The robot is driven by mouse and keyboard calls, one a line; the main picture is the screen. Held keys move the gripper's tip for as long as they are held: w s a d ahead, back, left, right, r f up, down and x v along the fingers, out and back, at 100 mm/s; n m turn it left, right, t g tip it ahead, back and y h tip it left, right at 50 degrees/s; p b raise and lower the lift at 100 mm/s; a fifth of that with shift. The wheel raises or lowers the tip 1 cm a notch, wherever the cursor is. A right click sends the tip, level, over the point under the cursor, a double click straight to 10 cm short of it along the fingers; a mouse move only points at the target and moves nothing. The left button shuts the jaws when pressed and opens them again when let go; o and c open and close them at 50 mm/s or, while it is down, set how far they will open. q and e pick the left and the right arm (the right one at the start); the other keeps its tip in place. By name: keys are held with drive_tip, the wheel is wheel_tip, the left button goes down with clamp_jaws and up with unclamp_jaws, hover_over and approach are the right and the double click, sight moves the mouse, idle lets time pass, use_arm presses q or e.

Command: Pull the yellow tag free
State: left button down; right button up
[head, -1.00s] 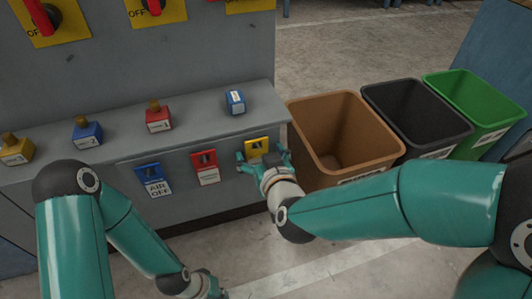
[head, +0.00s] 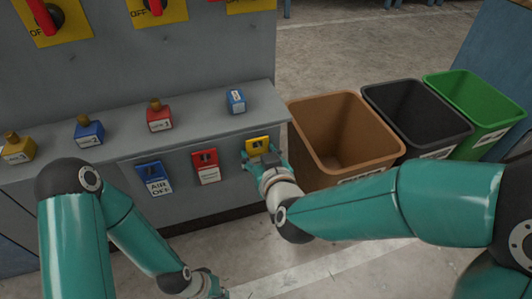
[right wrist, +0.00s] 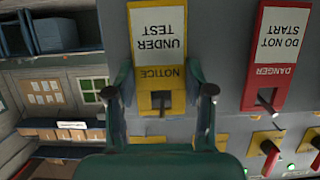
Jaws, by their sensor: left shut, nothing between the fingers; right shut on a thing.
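The yellow tag (head: 258,143) hangs on the front of the grey cabinet, right of the red tag. In the right wrist view the yellow tag (right wrist: 158,50) appears upside down, reading NOTICE UNDER TEST, with a dark peg at its slot. My right gripper (head: 264,160) is at the tag and shut on it, one finger on each side; the exact contact is hard to see. It also shows in the right wrist view (right wrist: 158,92). My left gripper (head: 212,288) is low at the bottom edge, shut and empty, away from the cabinet.
A red tag (head: 206,166) and a blue tag (head: 154,177) hang to the left. Several small padlocks, such as the red one (head: 160,119), stand on the ledge. Brown (head: 300,118), black (head: 380,98) and green (head: 440,82) bins stand right of the cabinet.

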drive_tip(key=shift+w+a+r, duration=0.1)
drive_tip(key=shift+w+r, duration=0.1)
drive_tip(key=shift+r, duration=0.2)
drive_tip(key=shift+w+r+p, duration=0.1)
drive_tip(key=shift+r+p, duration=0.25)
drive_tip(key=shift+p, duration=0.05)
drive_tip(key=shift+s, duration=0.35)
drive_tip(key=shift+s+d+f, duration=0.15)
drive_tip(key=shift+s+d, duration=0.15)
drive_tip(key=shift+s, duration=0.2)
drive_tip(key=shift+s+d, duration=0.25)
drive_tip(key=shift+s, duration=0.65)
drive_tip(key=shift+s+f, duration=0.1)
drive_tip(key=shift+s, duration=0.05)
drive_tip(key=shift+d, duration=0.1)
